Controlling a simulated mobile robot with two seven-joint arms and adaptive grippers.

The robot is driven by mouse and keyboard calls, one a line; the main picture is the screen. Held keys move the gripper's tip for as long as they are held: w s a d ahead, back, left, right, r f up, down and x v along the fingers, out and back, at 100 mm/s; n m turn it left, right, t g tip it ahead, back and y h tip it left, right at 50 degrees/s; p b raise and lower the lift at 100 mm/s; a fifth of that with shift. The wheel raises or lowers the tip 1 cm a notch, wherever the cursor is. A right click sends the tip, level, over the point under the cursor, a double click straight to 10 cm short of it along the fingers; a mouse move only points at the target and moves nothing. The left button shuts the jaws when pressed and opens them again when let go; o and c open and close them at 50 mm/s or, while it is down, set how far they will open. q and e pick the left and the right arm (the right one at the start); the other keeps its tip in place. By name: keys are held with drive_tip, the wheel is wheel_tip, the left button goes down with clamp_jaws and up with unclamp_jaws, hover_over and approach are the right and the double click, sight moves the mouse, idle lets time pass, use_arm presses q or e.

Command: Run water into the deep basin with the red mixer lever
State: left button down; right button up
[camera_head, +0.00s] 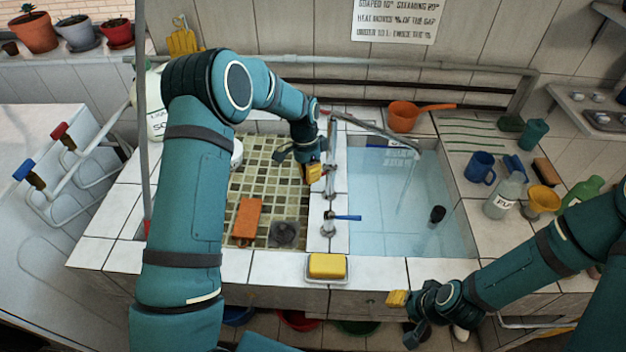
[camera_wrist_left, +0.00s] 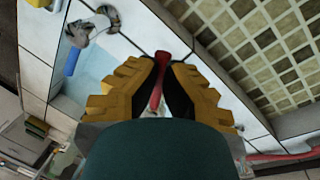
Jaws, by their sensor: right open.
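The deep basin (camera_head: 462,235) on the right holds clear bluish water. A mixer spout (camera_head: 375,130) reaches over it, and a thin pale stream falls from its tip. The red mixer lever (camera_wrist_left: 160,75) shows in the left wrist view, between my left gripper's yellow-backed fingers (camera_wrist_left: 162,72). Their dark pads close in on both sides of it. In the head view my left gripper (camera_head: 314,172) is at the divider between the basins and hides the lever. My right gripper (camera_head: 406,316) is open and empty in front of the counter's front edge.
A lower tap with a blue lever (camera_head: 347,217) stands on the divider. The shallow tiled basin (camera_head: 272,180) holds an orange brick-like block (camera_head: 247,218). A yellow sponge (camera_head: 327,265) lies on the front rim. Mugs and bottles crowd the right counter.

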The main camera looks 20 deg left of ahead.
use_arm(q)
drive_tip(key=shift+w+a+f+m, duration=0.15)
drive_tip(key=shift+a+m, duration=0.05)
drive_tip(key=shift+m, duration=0.3)
drive_tip(key=shift+w+a+f+m, duration=0.1)
drive_tip(key=shift+a+f+m, duration=0.05)
drive_tip(key=shift+m, duration=0.35)
drive_tip(key=c, duration=1.2)
unclamp_jaws()
drive_tip(key=shift+o, duration=1)
drive_tip(key=shift+w+a, duration=0.1)
drive_tip(key=shift+w, duration=0.1)
drive_tip(key=shift+r, duration=0.15)
wheel_tip(320, 180, up, 12)
drive_tip(key=w+a, duration=0.1)
drive_tip(key=w, duration=0.1)
drive_tip(key=shift+a, duration=0.15)
